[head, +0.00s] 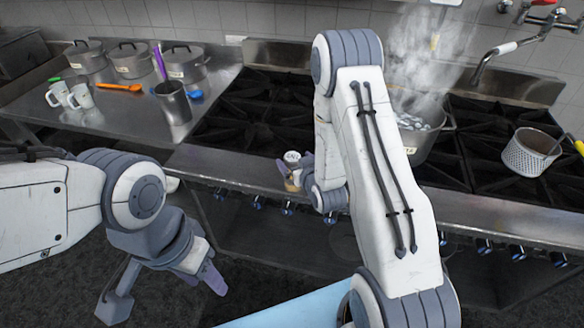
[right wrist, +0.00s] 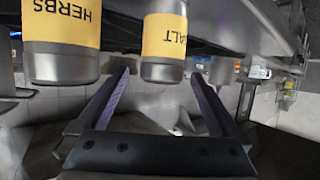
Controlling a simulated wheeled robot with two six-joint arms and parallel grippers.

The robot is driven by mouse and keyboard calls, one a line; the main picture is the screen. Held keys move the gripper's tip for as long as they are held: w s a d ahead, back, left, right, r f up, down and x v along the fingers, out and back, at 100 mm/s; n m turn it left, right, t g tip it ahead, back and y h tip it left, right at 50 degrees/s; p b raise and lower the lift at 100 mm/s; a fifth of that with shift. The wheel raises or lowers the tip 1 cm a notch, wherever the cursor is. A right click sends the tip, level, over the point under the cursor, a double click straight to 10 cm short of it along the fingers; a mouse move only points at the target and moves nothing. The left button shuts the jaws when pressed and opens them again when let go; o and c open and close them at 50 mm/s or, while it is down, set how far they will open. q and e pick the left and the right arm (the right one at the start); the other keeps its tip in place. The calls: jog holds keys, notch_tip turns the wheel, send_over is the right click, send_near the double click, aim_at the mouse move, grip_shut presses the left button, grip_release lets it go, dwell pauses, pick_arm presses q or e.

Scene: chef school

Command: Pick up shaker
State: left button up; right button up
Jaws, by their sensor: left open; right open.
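A salt shaker (right wrist: 163,42) with a yellow label and metal end shows upside down in the right wrist view, in line with the gap between my right gripper's fingers. In the head view the shaker (head: 292,180) stands at the counter's front edge. My right gripper (head: 292,168) is open, with purple fingers on either side of it. It also shows in the right wrist view (right wrist: 160,78); I cannot tell whether the fingers touch the shaker. A herbs shaker (right wrist: 62,42) stands beside it, outside the fingers. My left gripper (head: 210,279) is open and empty, low in front of the counter.
A stove with black grates (head: 238,125) lies behind the shaker, with a steaming pot (head: 428,142) and a strainer (head: 528,152) to the right. Mugs (head: 80,96), a tall metal container (head: 173,103) and lidded pots (head: 131,60) stand on the left counter. Knobs line the front.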

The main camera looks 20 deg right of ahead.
aim_at(290, 155)
jog(key=p+x, duration=0.2)
jog(key=x, duration=0.2)
jog(key=shift+w+a+f+p, duration=0.1)
jog(key=shift+w+f+p, duration=0.15)
jog(key=shift+p, duration=0.05)
jog(key=shift+w+f, duration=0.25)
jog(key=shift+w, duration=0.1)
grip_shut()
jog(key=shift+r, duration=0.15)
